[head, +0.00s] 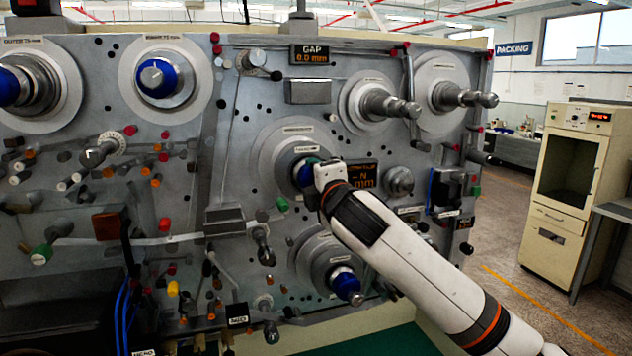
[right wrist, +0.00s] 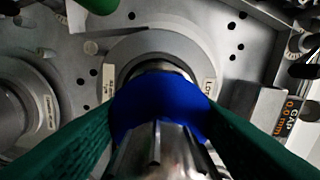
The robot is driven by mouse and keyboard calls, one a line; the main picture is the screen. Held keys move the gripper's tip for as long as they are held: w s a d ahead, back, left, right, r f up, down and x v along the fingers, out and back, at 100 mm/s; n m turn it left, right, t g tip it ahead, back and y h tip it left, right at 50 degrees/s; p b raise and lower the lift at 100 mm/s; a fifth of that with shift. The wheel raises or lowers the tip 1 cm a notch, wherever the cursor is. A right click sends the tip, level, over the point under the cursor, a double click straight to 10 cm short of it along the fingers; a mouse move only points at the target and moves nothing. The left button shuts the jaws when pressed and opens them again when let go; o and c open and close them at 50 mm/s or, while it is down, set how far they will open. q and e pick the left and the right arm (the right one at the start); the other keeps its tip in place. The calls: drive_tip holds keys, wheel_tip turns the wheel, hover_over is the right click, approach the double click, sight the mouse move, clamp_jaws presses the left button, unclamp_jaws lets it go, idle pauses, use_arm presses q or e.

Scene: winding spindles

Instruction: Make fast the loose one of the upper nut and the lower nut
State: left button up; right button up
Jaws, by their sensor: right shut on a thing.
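The upper nut is a blue ring (head: 303,174) on the middle spindle, partly hidden behind my right gripper in the head view. In the right wrist view the blue nut (right wrist: 158,103) sits around a metal shaft, between two green finger pads. My right gripper (head: 314,178) is shut on this nut. The lower nut (head: 345,282) is blue and sits on the spindle below, clear of the gripper. Whether either nut is loose cannot be told from these frames. My left gripper is not in view.
A GAP display (head: 311,55) reads 0.0 mm; another display (head: 364,178) is partly covered by my right gripper. Two bare metal spindles (head: 385,104) project at the upper right. Rods and knobs crowd the left. A cream cabinet (head: 565,185) stands right, beyond open floor.

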drive_tip(key=o, duration=1)
drive_tip(key=shift+d, duration=0.1)
drive_tip(key=shift+s, duration=0.1)
drive_tip(key=shift+s+f+b, duration=0.1)
drive_tip(key=shift+s+b, duration=0.15)
drive_tip(key=shift+b, duration=0.05)
drive_tip(key=b+v, duration=0.4)
drive_tip(key=v, duration=0.7)
drive_tip(key=shift+s+d, duration=0.1)
drive_tip(key=shift+d, duration=0.05)
